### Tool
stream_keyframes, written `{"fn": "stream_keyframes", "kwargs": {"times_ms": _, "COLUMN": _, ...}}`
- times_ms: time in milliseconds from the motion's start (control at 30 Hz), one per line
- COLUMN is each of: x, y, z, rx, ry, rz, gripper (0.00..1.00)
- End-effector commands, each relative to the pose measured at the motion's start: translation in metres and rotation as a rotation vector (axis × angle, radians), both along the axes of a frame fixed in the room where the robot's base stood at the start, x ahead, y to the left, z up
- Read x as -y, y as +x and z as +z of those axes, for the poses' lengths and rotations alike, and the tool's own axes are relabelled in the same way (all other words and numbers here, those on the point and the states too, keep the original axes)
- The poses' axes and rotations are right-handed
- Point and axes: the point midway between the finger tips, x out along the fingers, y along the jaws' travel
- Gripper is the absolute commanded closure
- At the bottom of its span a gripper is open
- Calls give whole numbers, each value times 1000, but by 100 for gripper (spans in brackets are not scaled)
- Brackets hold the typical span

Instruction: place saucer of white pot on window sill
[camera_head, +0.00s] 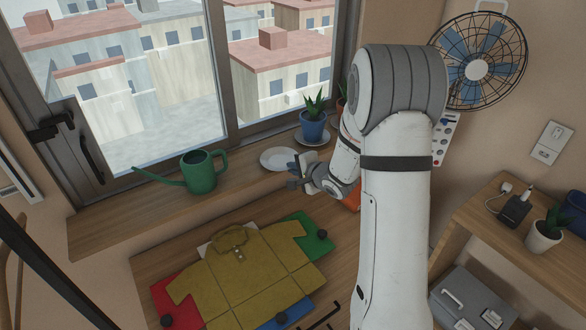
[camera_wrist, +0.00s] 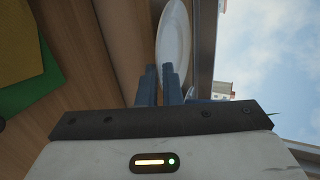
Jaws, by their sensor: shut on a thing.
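A white saucer (camera_head: 275,157) is over the window sill (camera_head: 130,212), between the green watering can and the blue pot. My gripper (camera_head: 295,172) is at its right front edge. In the wrist view the saucer (camera_wrist: 174,28) reaches down to my gripper's fingertips (camera_wrist: 160,72), which are shut on its rim. I cannot tell whether the saucer touches the sill. The white pot (camera_head: 544,237) with a spiky plant stands on the wooden shelf at the right, apart from the saucer.
A green watering can (camera_head: 200,172) stands on the sill to the left. A blue pot (camera_head: 313,127) with a plant stands on its own saucer to the right. A fan (camera_head: 477,68) is at the upper right.

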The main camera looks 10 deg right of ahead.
Motion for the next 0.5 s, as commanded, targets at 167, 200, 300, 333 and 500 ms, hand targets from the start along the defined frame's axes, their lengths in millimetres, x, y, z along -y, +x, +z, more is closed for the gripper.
{"fn": "stream_keyframes", "kwargs": {"times_ms": 167, "x": -1, "y": 0, "z": -1, "rx": 1, "ry": 1, "rz": 1, "gripper": 100}}
{"fn": "stream_keyframes", "kwargs": {"times_ms": 200, "x": -1, "y": 0, "z": -3, "rx": 1, "ry": 1, "rz": 1, "gripper": 100}}
{"fn": "stream_keyframes", "kwargs": {"times_ms": 300, "x": -1, "y": 0, "z": -2, "rx": 0, "ry": 0, "rz": 1, "gripper": 86}}
{"fn": "stream_keyframes", "kwargs": {"times_ms": 333, "x": -1, "y": 0, "z": -2, "rx": 0, "ry": 0, "rz": 1, "gripper": 84}}
{"fn": "stream_keyframes", "kwargs": {"times_ms": 500, "x": -1, "y": 0, "z": -2, "rx": 0, "ry": 1, "rz": 2, "gripper": 73}}
